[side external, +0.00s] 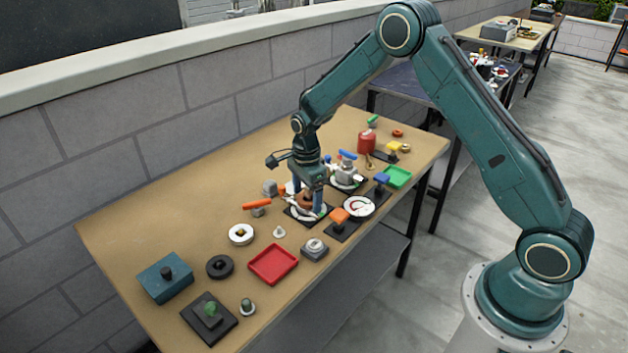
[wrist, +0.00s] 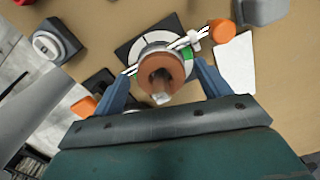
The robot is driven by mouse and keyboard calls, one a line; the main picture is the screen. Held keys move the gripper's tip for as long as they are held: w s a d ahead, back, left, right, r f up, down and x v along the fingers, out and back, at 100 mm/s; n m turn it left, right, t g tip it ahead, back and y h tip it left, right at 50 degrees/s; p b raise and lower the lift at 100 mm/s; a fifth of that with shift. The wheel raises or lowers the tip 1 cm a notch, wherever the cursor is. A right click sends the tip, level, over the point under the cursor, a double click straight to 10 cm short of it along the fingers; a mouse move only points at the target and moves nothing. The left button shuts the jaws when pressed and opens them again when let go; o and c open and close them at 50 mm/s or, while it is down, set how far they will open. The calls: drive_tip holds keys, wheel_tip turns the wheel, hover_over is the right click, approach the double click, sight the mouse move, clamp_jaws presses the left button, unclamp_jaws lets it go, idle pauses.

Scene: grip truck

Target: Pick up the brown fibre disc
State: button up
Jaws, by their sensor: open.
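The brown fibre disc (wrist: 147,79) is a thick brown ring with a dark central opening. It is over a white round dial on a black square plate (wrist: 128,49), and a pale bit shows at its near edge. In the side view, the disc (side external: 306,199) is partly hidden between my fingers. My gripper (wrist: 162,70) is open, with one blue finger on each side of the disc; it also shows low over the plate in the side view (side external: 307,206). I cannot tell whether the fingers touch the disc.
A black-and-white striped rod (wrist: 186,42) crosses the dial beside the disc. Close by are an orange-topped switch (side external: 340,215), a second dial (side external: 360,206) and an orange-handled piece (side external: 257,204). A red tray (side external: 273,264) lies nearer the front. The table's left part has free room.

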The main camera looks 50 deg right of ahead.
drive_tip(key=c, duration=1.1)
drive_tip(key=shift+o, duration=0.2)
wheel_tip(320, 180, up, 20)
idle(0.7)
drive_tip(key=n, duration=1.7)
hover_over(307, 202)
drive_tip(key=s+a, duration=0.2)
drive_tip(key=s, duration=0.1)
wheel_tip(307, 202, down, 9)
drive_tip(key=n, duration=0.1)
drive_tip(key=s+f+n, duration=0.1)
drive_tip(key=n, duration=0.1)
drive_tip(key=a+f+n, duration=0.1)
drive_tip(key=shift+s, duration=0.3)
